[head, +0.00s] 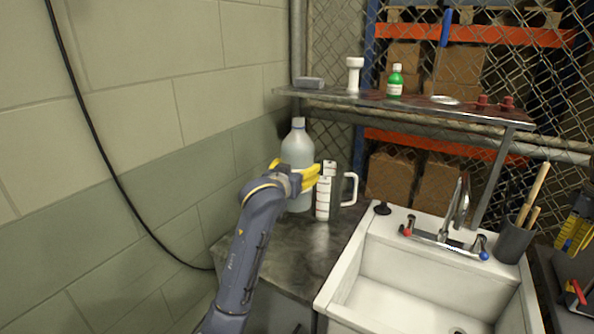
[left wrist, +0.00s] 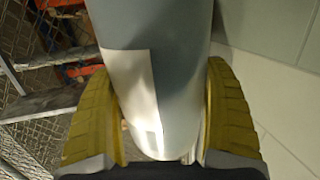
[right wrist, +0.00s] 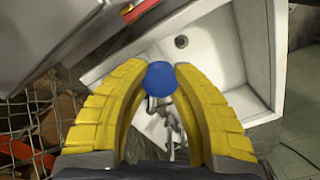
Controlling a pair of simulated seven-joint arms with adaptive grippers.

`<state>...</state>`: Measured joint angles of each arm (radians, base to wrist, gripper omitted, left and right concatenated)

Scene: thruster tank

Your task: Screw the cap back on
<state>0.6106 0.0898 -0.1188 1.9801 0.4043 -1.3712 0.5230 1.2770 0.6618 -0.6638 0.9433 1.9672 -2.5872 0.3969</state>
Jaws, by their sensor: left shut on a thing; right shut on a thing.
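A tall pale grey bottle (head: 298,152) stands upright on the dark worktop by the block wall. Its narrow neck (head: 298,124) is pale, and no cap shows on it. My left gripper (head: 297,174) is shut around the bottle's body, with a yellow finger on each side. The left wrist view shows the bottle (left wrist: 165,60) with a white label between the fingers. A round blue cap (right wrist: 161,78) is held between the fingertips of my right gripper (right wrist: 161,85). The right gripper is outside the head view; its wrist view shows the sink below.
A metal shelf (head: 420,103) above holds a green bottle (head: 395,82) and other small items. A white sink (head: 345,285) with a faucet (head: 458,205) lies to the right, beside a dark cup (head: 514,242).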

